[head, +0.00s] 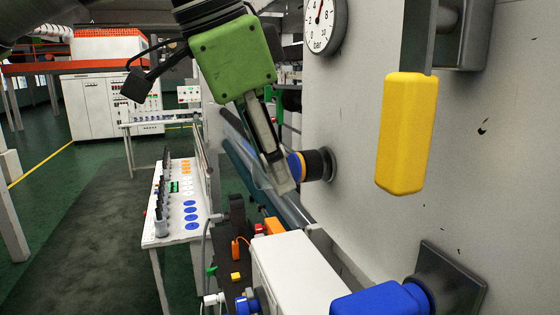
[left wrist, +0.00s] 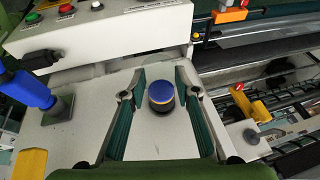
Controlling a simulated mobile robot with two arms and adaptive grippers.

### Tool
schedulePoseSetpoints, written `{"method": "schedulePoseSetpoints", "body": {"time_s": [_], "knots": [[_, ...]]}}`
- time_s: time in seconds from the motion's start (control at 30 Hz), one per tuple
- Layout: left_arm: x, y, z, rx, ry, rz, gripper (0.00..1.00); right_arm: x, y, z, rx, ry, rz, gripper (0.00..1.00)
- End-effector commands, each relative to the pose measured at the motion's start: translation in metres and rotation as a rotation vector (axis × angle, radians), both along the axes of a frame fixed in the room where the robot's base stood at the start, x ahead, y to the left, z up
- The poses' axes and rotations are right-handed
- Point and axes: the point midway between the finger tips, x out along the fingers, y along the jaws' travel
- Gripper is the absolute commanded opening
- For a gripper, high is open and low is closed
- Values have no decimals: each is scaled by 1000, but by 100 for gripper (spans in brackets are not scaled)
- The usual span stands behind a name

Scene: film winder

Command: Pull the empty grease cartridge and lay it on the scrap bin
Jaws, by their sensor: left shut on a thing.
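The grease cartridge (head: 313,164) is a short dark cylinder with a blue end and a yellow ring. It sticks out sideways from a round grey collar on the pale machine panel (head: 350,130). My left gripper (head: 283,180) is shut on it close to the panel. In the left wrist view the cartridge's blue end (left wrist: 161,91) shows between the two fingers of the left gripper (left wrist: 161,80). The part of the cartridge inside the collar is hidden. I cannot make out a scrap bin in either view. My right gripper is not in view.
A blue handle (head: 382,299) juts out low. A white box (head: 293,268) stands below the gripper. A white workbench (head: 180,205) is at the left, with open floor beyond.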

Motion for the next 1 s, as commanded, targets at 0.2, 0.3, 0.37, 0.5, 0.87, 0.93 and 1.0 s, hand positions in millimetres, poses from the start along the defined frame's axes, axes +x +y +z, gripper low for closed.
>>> {"method": "schedulePoseSetpoints", "body": {"time_s": [0.2, 0.3, 0.37, 0.5, 0.87, 0.93, 1.0], "knots": [[-3, 6, 0, -2, -1, 0, 3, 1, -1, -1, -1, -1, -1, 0], [-4, 9, 0, -1, 0, 0, 3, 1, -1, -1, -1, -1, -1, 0], [-5, 11, 0, -1, 0, 0, 3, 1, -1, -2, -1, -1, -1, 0], [-6, 14, 0, -1, 0, 0, 3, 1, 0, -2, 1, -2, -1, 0], [-8, 18, 0, -1, -1, 0, 3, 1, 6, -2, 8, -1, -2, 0], [-8, 18, 0, -1, -1, 0, 3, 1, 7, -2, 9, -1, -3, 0], [-8, 19, 0, -2, -1, -1, 3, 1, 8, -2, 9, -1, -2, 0]]}}
